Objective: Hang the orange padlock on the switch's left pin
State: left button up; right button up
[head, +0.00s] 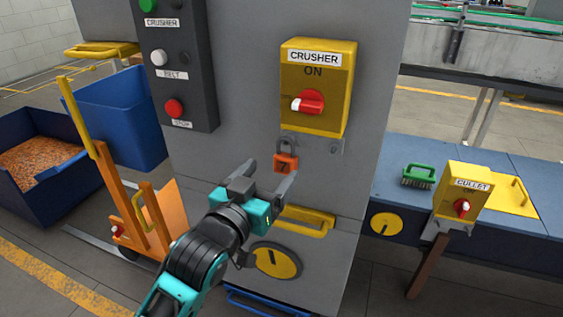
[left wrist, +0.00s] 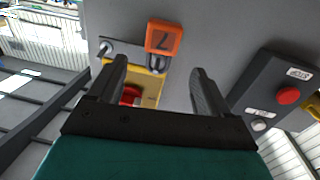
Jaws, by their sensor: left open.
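The orange padlock (head: 286,163), marked 7, hangs upright with its grey shackle around the left pin below the yellow CRUSHER switch box (head: 318,125). In the left wrist view, which is upside down, the padlock (left wrist: 164,38) and its shackle show beyond the fingertips, apart from them. The bare right pin (head: 335,147) also shows in the left wrist view (left wrist: 104,48). The switch's red handle (head: 311,102) is turned sideways under the word ON. My left gripper (head: 271,174) is open and empty, just in front of and below the padlock. My right gripper is not in view.
A dark button panel (head: 185,70) is on the cabinet, left of the switch. A yellow handle (head: 304,220) and round yellow disc (head: 277,262) sit lower down.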

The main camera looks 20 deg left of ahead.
aim_at(284, 155)
pick_arm(q)
jog(key=w, duration=0.6)
jog(key=shift+w+d+b, duration=0.25)
jog(key=shift+d+b, duration=0.15)
jog(key=c, duration=1.1)
jog(key=shift+w+r+p, duration=0.1)
jog(key=shift+w+p, duration=0.2)
jog(key=shift+w, duration=0.1)
jog(key=shift+w+r, duration=0.1)
jog(key=shift+r, duration=0.15)
